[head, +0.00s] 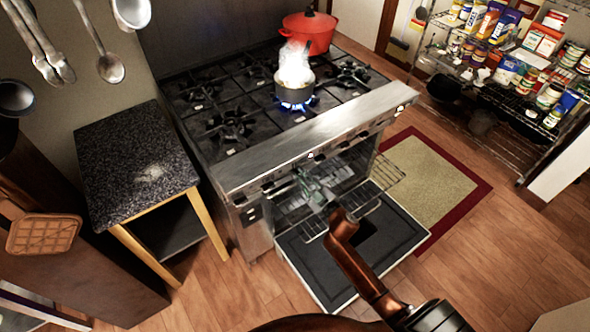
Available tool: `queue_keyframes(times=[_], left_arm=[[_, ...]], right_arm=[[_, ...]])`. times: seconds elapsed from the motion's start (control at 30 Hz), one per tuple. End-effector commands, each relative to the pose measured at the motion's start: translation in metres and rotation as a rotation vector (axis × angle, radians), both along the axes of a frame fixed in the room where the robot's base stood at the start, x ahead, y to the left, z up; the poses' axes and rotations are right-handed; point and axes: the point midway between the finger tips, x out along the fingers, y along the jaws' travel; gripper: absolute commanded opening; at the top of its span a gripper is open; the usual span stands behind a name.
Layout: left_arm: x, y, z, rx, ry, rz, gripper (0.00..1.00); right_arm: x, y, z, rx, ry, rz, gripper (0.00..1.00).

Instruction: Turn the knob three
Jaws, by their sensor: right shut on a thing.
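The stove (300,140) stands in the middle of the head view, with a row of small knobs along its front panel (370,133). My right arm reaches in from the bottom. Its grey gripper (303,176) is at the front panel, left of its middle, with the fingers shut on a knob there. The gripper hides that knob, so its number and turn angle cannot be read. My left gripper is not in view.
A pot (294,92) steams over a lit blue burner, and a red pot (310,32) sits behind it. The oven door (345,262) hangs open below my right gripper, with racks sticking out. A dark-topped side table (135,150) stands left; a stocked shelf (500,75) stands right.

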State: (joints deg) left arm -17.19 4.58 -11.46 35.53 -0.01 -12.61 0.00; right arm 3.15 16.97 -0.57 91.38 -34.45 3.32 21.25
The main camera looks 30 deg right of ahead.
Motion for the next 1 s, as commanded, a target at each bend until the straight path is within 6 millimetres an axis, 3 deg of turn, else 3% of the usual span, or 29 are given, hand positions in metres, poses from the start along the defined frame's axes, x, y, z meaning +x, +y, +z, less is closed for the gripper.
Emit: queue_keyframes(times=[1.0], left_arm=[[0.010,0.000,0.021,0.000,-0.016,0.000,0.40]], right_arm=[[0.000,0.001,0.002,0.206,0.015,0.000,0.00]])
